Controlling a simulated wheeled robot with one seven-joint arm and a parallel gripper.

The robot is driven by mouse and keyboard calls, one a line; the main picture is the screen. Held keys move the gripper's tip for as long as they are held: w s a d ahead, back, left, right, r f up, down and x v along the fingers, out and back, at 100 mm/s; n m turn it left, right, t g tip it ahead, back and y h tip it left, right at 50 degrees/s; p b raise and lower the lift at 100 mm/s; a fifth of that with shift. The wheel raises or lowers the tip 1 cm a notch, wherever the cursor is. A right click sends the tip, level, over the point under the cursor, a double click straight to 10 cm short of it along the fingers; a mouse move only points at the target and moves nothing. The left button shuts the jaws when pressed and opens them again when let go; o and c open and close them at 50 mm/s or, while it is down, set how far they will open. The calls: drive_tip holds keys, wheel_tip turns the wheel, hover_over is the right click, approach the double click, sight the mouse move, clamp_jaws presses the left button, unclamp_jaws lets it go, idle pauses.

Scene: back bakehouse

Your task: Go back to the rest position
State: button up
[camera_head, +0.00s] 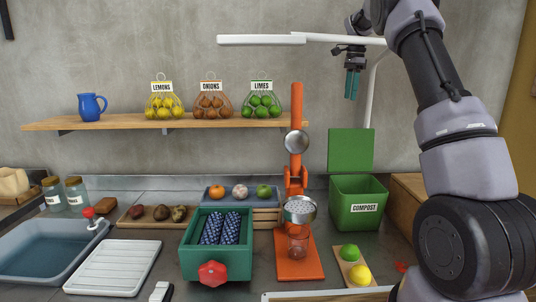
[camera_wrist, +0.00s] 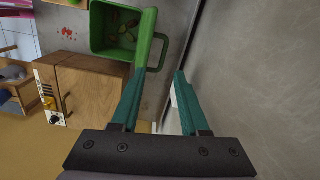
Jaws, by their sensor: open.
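My gripper (camera_head: 351,92) is raised high at the upper right of the head view, above the wall shelf's level and pointing down. Its teal fingers are apart with nothing between them. In the wrist view the open fingers (camera_wrist: 160,74) also show, with the green compost bin beyond them. The bin (camera_head: 357,209) stands on the counter well below the gripper, with its lid (camera_head: 351,150) upright. The wrist view shows scraps inside the bin (camera_wrist: 97,28).
An orange citrus press (camera_head: 296,140) stands left of the bin. A white lamp arm (camera_head: 262,40) reaches across near my gripper. A shelf (camera_head: 200,123) holds a blue jug and bags of fruit and onions. A lime (camera_head: 349,252) and lemon (camera_head: 360,275) lie on a board.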

drive_tip(key=s+a+r+n+t, duration=0.1)
drive_tip(key=s+r+n, duration=0.15)
drive_tip(key=s, duration=0.45)
drive_tip(key=s+a+r+n+t+y, duration=0.15)
drive_tip(key=s+r, duration=0.25)
drive_tip(key=s, duration=0.4)
drive_tip(key=s+a+r+n+t, duration=0.1)
drive_tip(key=s+a+r+n, duration=0.15)
drive_tip(key=s, duration=0.45)
drive_tip(key=s+a+f+n+t, duration=0.1)
drive_tip(key=s+f, duration=0.3)
drive_tip(key=s, duration=0.6)
drive_tip(key=s+a+f+n+t, duration=0.2)
drive_tip(key=s+f+n, duration=0.1)
drive_tip(key=s, duration=0.7)
drive_tip(key=shift+a+f+n, duration=0.3)
drive_tip(key=shift+f+n, duration=0.05)
drive_tip(key=shift+n, duration=0.5)
